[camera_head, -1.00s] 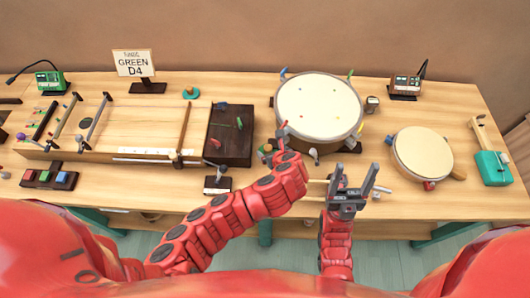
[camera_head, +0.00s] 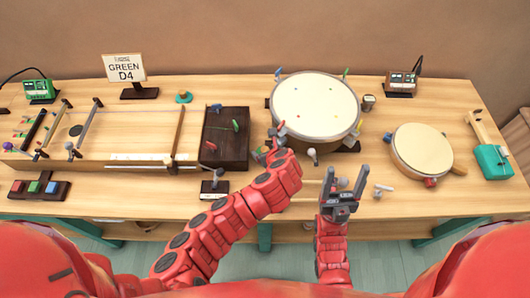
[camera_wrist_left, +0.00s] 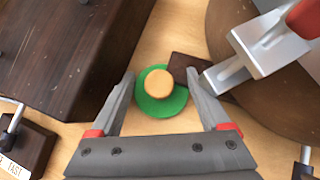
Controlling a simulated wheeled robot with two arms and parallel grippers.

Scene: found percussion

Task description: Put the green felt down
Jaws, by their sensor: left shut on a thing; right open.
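The green felt (camera_wrist_left: 153,104) is a round green disc with a pale wooden knob on top. In the left wrist view it sits between the fingertips of my left gripper (camera_wrist_left: 162,80), which is shut on it. In the head view my left gripper (camera_head: 269,146) is between the dark wooden box and the large drum, and its own arm partly hides the felt. I cannot tell whether the felt touches the table. My right gripper (camera_head: 346,176) is open and empty near the table's front edge.
The large drum (camera_head: 315,104) and its metal lugs are close on the right of my left gripper. The dark wooden box (camera_head: 226,150) is on its left. A teal knobbed piece (camera_head: 183,97) lies farther back. A smaller drum (camera_head: 422,149) stands at right.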

